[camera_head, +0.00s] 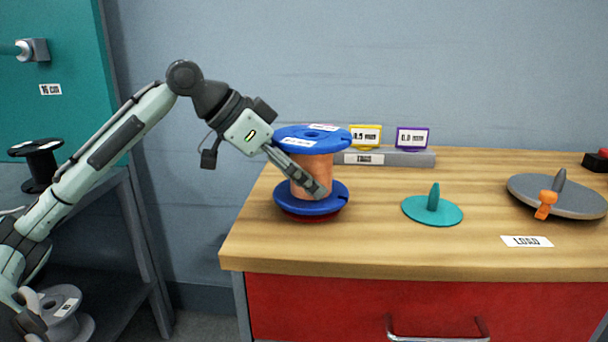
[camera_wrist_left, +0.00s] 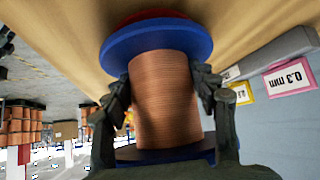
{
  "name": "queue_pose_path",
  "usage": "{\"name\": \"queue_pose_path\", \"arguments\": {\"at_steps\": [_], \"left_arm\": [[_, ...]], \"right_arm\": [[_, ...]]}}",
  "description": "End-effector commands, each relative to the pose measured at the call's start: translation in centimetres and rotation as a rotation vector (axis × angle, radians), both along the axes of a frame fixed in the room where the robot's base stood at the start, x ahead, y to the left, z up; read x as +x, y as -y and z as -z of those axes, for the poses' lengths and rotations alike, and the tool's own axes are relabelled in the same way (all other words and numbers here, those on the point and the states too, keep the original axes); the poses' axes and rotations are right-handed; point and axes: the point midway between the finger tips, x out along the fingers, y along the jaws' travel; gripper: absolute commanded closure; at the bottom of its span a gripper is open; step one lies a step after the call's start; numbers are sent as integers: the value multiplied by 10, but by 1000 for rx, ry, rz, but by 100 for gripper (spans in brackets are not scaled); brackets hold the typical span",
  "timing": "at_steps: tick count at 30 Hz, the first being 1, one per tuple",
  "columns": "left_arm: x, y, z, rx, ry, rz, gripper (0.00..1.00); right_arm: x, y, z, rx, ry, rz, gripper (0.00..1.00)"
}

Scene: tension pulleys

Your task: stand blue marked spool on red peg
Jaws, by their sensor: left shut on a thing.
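The blue marked spool (camera_head: 312,168) has blue flanges and a copper-coloured winding, with white labels on its top flange. It stands upright at the left end of the wooden bench, over a red base (camera_head: 312,215) that shows just under its lower flange. The red peg itself is hidden. My left gripper (camera_head: 318,188) is shut on the winding, coming from the upper left. In the left wrist view the two fingers (camera_wrist_left: 163,100) lie on either side of the copper winding (camera_wrist_left: 165,98). My right gripper is not in view.
A teal peg (camera_head: 433,205) stands to the right. Further right is a grey disc (camera_head: 560,197) with an orange part. A grey block (camera_head: 385,158) with yellow and purple signs stands behind. A LOAD label (camera_head: 527,241) lies near the front edge.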

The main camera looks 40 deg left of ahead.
Motion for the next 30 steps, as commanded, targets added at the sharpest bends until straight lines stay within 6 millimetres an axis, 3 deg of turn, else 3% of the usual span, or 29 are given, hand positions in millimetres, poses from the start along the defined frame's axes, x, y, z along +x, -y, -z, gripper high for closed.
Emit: {"name": "queue_pose_path", "arguments": {"at_steps": [30], "left_arm": [[0,0,18,0,1,1,97]], "right_arm": [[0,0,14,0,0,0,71]]}}
